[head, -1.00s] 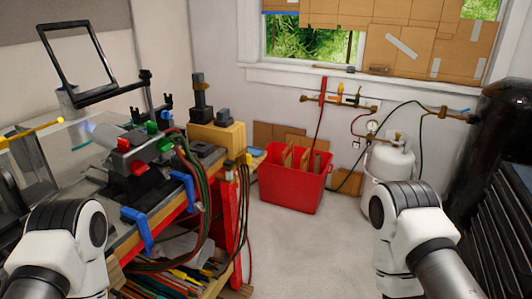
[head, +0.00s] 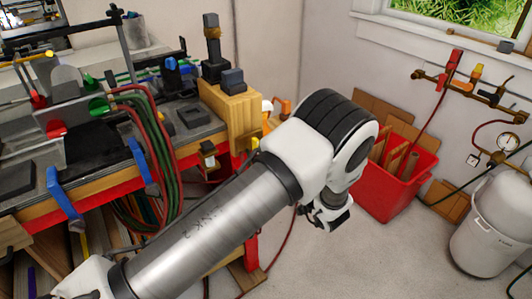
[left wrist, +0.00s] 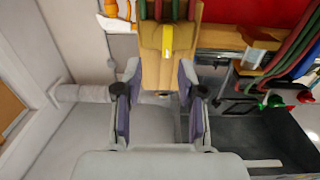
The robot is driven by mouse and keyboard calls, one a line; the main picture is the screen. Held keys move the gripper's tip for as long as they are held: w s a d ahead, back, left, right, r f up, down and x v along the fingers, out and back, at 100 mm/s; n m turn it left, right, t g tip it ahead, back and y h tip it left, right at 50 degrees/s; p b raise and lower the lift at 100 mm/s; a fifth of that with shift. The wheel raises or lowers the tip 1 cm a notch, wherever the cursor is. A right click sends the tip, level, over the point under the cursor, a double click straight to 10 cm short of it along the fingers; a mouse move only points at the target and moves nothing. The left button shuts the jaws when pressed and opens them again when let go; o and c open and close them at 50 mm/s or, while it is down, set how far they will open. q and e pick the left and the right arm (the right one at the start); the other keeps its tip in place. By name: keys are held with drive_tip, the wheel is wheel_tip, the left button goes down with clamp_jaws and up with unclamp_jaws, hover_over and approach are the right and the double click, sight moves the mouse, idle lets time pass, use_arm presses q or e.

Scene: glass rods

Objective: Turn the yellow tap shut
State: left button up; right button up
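A small yellow-orange tap (head: 477,72) sits on the brass pipe on the back wall, right of a red tap (head: 456,57). It is too small for me to be sure how its handle is turned. My left arm reaches in from the lower left across the bench, and its wrist end hangs in front of the red bin, away from the wall pipe. In the left wrist view my left gripper (left wrist: 160,97) has its two fingers well apart with nothing gripped. A yellow strip (left wrist: 167,42) on a wooden piece shows beyond the fingers. My right gripper is out of view.
The bench (head: 100,190) with clamps and red and green hoses fills the left. A red bin (head: 405,190) with wood pieces stands below the wall pipe. A white gas cylinder (head: 490,235) with a gauge (head: 508,141) is at right. The floor (head: 340,265) before the bin is clear.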

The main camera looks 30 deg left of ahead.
sight(255, 145)
use_arm(q)
drive_tip(key=s+p+x, duration=0.1)
drive_tip(key=p+x, duration=0.1)
drive_tip(key=x, duration=0.6)
drive_tip(key=shift+a+r+n, duration=0.25)
drive_tip(key=shift+r+n, duration=0.05)
drive_tip(key=shift+r, duration=0.05)
clamp_jaws()
